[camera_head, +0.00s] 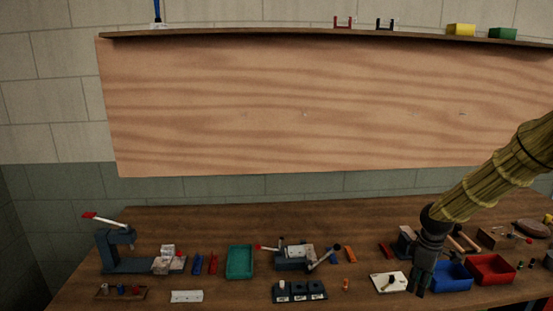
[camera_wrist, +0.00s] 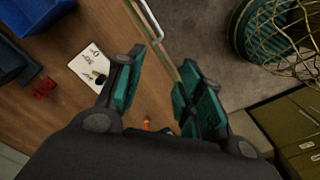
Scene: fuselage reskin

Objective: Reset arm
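My arm, in a straw-coloured sleeve, comes in from the right in the head view. My gripper (camera_head: 419,280) hangs down over the front right of the workbench (camera_head: 215,222), between a white card and a blue bin. In the wrist view my gripper (camera_wrist: 155,88) has its two teal-padded fingers spread apart with nothing between them. The white card (camera_head: 388,283) has small dark items on it and also shows in the wrist view (camera_wrist: 85,66). How high the fingertips are above the bench is hard to tell.
A blue bin (camera_head: 452,276) and a red bin (camera_head: 491,269) stand right of my gripper. A teal tray (camera_head: 239,262), a vise-like fixture (camera_head: 294,256) and a lever press (camera_head: 112,250) stand leftward. The wrist view shows a green basket (camera_wrist: 262,40) on the floor beyond the bench edge.

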